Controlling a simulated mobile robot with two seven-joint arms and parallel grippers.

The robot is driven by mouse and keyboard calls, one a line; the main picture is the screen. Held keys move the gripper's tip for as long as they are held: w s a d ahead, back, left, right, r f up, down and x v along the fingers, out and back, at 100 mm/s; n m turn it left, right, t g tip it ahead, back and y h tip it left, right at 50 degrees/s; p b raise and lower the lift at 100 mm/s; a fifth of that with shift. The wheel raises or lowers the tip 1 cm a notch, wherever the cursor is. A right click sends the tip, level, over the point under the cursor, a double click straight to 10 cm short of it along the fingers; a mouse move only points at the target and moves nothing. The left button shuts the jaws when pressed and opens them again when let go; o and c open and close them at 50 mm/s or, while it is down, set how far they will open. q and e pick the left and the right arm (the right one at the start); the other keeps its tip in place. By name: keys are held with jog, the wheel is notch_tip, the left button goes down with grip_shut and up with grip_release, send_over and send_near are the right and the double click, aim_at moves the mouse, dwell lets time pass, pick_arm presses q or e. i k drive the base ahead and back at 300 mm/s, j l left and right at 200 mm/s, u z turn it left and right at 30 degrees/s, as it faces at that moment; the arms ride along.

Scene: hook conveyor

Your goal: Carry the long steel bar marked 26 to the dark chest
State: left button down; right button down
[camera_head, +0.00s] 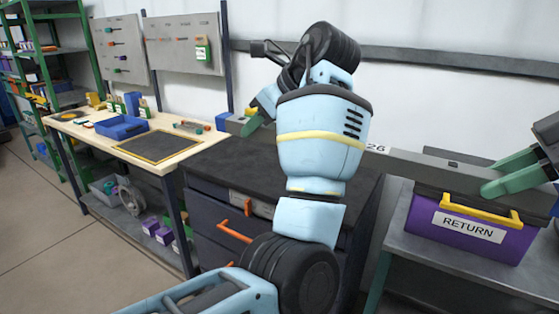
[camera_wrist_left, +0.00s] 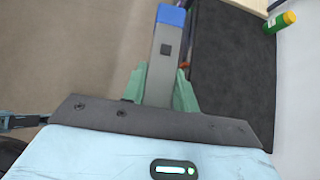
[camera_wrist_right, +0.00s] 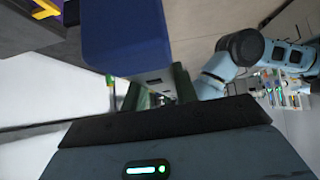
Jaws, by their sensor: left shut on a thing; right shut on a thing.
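The long steel bar (camera_head: 430,169) is grey with blue ends, and a 26 shows on it in the head view. My left gripper (camera_head: 262,110) is shut on it near its left blue end, which also shows in the left wrist view (camera_wrist_left: 171,17). My right gripper (camera_head: 515,172) is shut on it near the other blue end (camera_wrist_right: 124,35). The dark chest (camera_head: 222,165) has a black top and orange drawer handles. The bar spans across the chest's far side in the head view. My left arm hides the bar's middle, and I cannot tell whether bar and chest touch.
A purple RETURN crate (camera_head: 468,236) with a yellow handle stands on a grey table at the right, below the bar. A wooden workbench (camera_head: 190,150) with a blue bin (camera_head: 121,127) stands left of the chest. Open floor (camera_head: 65,245) lies at the front left.

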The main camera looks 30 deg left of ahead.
aim_at(277, 167)
jog(key=j, duration=0.9)
jog(key=k+j, duration=0.15)
jog(key=j, duration=0.8)
